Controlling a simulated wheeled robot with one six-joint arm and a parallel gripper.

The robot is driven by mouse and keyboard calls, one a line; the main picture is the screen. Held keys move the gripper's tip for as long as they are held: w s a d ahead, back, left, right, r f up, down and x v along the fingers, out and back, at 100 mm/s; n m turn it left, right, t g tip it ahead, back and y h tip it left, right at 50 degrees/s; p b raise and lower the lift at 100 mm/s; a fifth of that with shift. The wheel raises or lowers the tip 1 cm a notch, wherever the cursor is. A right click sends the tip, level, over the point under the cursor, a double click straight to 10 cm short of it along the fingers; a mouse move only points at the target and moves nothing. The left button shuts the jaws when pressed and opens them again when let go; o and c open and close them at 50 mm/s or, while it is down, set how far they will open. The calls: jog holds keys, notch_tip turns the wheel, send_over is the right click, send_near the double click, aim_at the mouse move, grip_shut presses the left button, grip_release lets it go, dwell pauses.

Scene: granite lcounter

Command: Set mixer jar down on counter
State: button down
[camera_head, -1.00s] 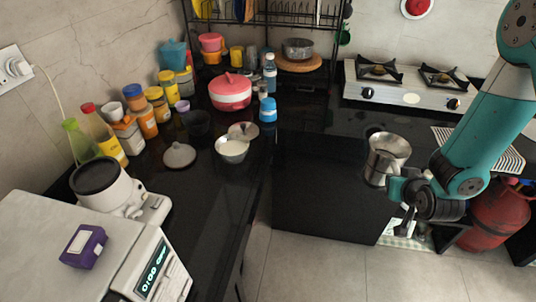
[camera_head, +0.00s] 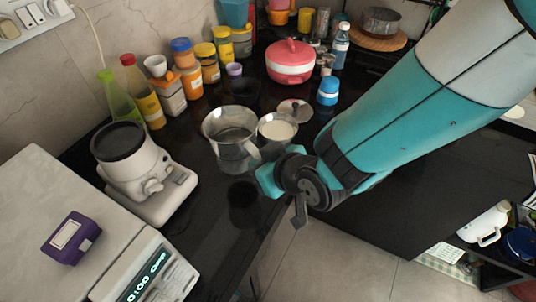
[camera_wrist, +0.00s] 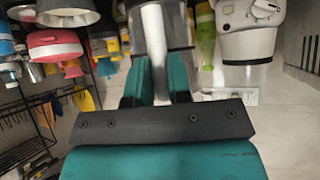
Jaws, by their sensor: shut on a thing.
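The mixer jar (camera_head: 228,128) is a shiny metal cup with an open top and a handle. It looks upright over the dark counter (camera_head: 205,225) on the left, left of the bowl. A dark round reflection or shadow lies below it, and it appears raised above the surface. My gripper (camera_head: 266,174) is to its lower right and shut on its handle. In the wrist view, my gripper (camera_wrist: 156,82) has its fingers on either side of the pale handle, with the metal jar (camera_wrist: 178,22) beyond. The jar's underside is hidden.
A white mixer base (camera_head: 150,185) stands left of the jar. A metal bowl (camera_head: 277,132) of white contents is close on its right, with a lid (camera_head: 296,110) behind. A dark bowl (camera_head: 243,92) and several containers stand behind. The counter in front is clear.

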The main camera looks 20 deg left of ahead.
notch_tip(320, 180, down, 7)
jog(key=b, duration=0.4)
jog(key=shift+r, duration=0.2)
jog(key=shift+a+f+b, duration=0.1)
jog(key=shift+f+b, duration=0.4)
jog(key=shift+f, duration=0.05)
dwell(0.4)
jog(key=c, duration=1)
grip_release()
